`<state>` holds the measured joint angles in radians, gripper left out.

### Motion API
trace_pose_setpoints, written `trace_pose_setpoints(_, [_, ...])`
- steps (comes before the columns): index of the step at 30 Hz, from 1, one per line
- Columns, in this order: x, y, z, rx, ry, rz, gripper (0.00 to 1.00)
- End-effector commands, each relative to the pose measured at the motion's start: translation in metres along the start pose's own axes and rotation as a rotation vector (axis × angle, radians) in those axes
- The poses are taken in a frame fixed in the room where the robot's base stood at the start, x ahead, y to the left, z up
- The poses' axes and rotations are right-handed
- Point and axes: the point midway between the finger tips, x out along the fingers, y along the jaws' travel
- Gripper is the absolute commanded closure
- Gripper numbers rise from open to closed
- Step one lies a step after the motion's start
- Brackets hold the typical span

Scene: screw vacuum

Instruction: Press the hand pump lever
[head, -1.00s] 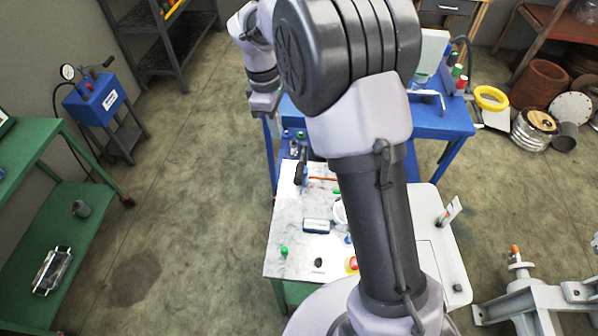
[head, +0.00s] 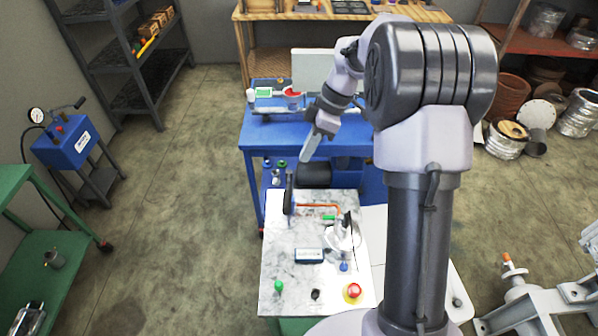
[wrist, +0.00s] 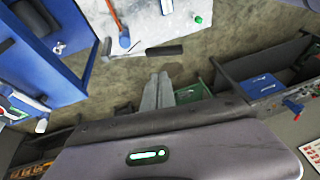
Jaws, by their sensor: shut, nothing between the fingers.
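A blue pump box (head: 75,142) with a round gauge and a black-gripped lever (head: 68,104) on top stands on a dark stand at the left in the head view. My gripper (head: 308,155) is shut and empty, hanging in the air between the blue table and the marble bench, far right of the blue pump box. In the wrist view its fingers (wrist: 157,92) lie together, touching nothing.
The marble bench (head: 277,250) carries a green knob, a red button, a small display and a copper-coloured pipe. A blue table (head: 262,133) stands behind. A green bench (head: 30,200) is at the left. Open floor (head: 190,200) lies between pump box and marble bench.

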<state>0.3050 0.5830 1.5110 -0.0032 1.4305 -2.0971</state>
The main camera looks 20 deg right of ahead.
Motion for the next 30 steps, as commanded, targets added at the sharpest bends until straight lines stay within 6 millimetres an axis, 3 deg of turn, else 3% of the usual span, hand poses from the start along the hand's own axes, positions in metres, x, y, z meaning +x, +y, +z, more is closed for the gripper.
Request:
trace_pose_setpoints(9, [0.073, -0.001, 0.002, 0.0, -0.001, -0.004, 1.0])
trace_pose_setpoints(15, [0.109, -0.006, 0.005, 0.001, -0.001, -0.003, 1.0])
trace_pose_setpoints(21, [0.124, -0.011, 0.007, 0.001, -0.001, -0.001, 1.0])
trace_pose_setpoints(30, [0.125, -0.011, 0.007, 0.001, -0.001, -0.001, 1.0])
